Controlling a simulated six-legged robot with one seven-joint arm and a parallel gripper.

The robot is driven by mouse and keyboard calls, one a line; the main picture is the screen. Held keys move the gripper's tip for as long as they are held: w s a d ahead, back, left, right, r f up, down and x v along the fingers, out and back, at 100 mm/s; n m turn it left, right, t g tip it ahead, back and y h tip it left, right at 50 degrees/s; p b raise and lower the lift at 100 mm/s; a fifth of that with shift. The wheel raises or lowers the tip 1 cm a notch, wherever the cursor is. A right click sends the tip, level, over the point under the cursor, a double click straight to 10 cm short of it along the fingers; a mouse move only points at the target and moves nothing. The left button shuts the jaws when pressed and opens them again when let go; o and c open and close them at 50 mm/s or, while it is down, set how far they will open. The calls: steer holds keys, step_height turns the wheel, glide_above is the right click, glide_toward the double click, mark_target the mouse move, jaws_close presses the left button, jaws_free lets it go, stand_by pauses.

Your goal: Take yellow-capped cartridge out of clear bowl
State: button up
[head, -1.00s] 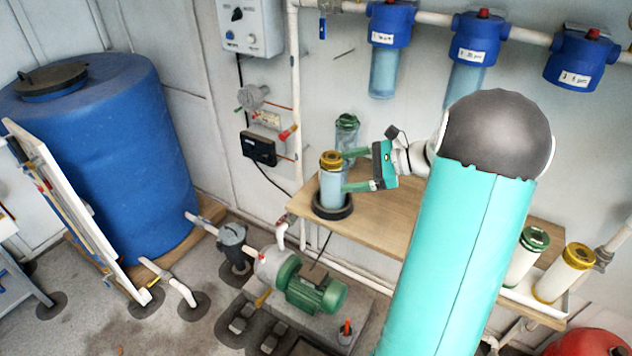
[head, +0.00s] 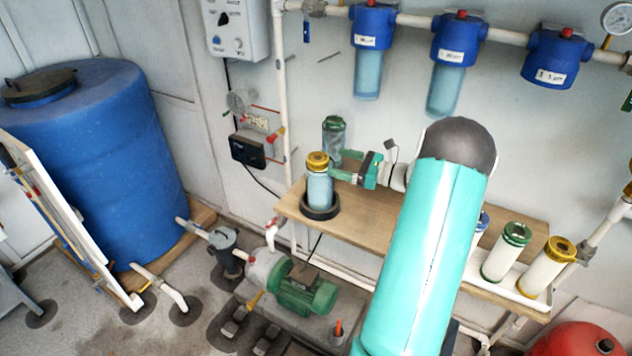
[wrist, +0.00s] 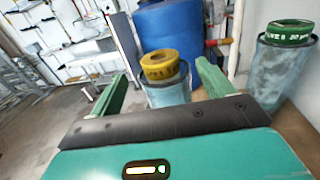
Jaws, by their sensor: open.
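The yellow-capped cartridge (head: 318,162) stands upright in a clear bluish bowl (head: 320,190), with its yellow ring cap above the rim. The bowl stands in a dark round base (head: 320,210) on the wooden bench. My gripper (head: 342,166) is open and just right of the bowl, near its upper part. In the wrist view, the yellow cap (wrist: 160,64) and bowl (wrist: 170,94) appear between the two green fingers of my gripper (wrist: 159,72). No grip on the cartridge shows; the cartridge's lower part is inside the bowl.
A green-capped cartridge in a clear bowl (head: 334,142) stands close behind. White cartridges with green (head: 502,258) and yellow caps (head: 540,272) stand in a tray at the bench's right. Blue filter housings (head: 370,30) hang on the wall above. A blue tank (head: 95,170) stands left.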

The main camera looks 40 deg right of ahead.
mark_target(317, 157)
steer(key=x, duration=0.7)
steer(key=shift+w+a+f, duration=0.15)
steer(key=shift+w+a, duration=0.05)
steer(key=shift+w, duration=0.05)
steer(key=c, duration=1.4)
step_height(317, 157, up, 18)
